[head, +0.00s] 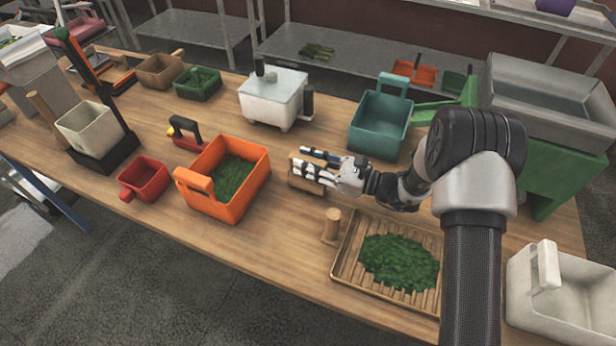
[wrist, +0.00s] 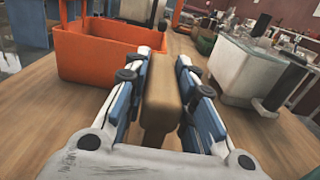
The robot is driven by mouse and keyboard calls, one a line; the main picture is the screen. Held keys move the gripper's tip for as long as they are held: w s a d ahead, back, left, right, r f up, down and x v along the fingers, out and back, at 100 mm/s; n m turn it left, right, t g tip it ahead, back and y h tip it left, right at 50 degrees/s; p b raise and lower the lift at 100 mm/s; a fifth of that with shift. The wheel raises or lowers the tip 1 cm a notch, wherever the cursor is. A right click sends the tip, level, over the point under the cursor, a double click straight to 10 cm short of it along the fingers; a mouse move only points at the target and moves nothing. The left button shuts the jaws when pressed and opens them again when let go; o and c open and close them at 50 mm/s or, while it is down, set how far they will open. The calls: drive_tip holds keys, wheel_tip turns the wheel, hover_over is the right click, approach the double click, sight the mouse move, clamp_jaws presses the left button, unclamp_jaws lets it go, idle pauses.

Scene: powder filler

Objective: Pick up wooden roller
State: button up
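A wooden roller with a tan, block-like body (wrist: 161,92) stands between the fingers of my gripper (wrist: 162,72) in the wrist view. In the head view it is the brown piece (head: 307,184) partly hidden under my gripper (head: 316,165), near the middle of the table. One finger is on each side of the roller, close to it. The fingers look open around it; I cannot tell whether either touches it. The roller's lower end is hidden by the gripper in the wrist view.
An orange bin (head: 258,178) with green leaves is just left of the gripper. A wooden tray (head: 347,270) of leaves and a short wooden post (head: 331,226) lie in front. A white box (head: 272,100) and a teal bin (head: 380,130) stand behind.

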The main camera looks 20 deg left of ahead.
clamp_jaws()
drive_tip(key=shift+r, duration=0.15)
idle(0.4)
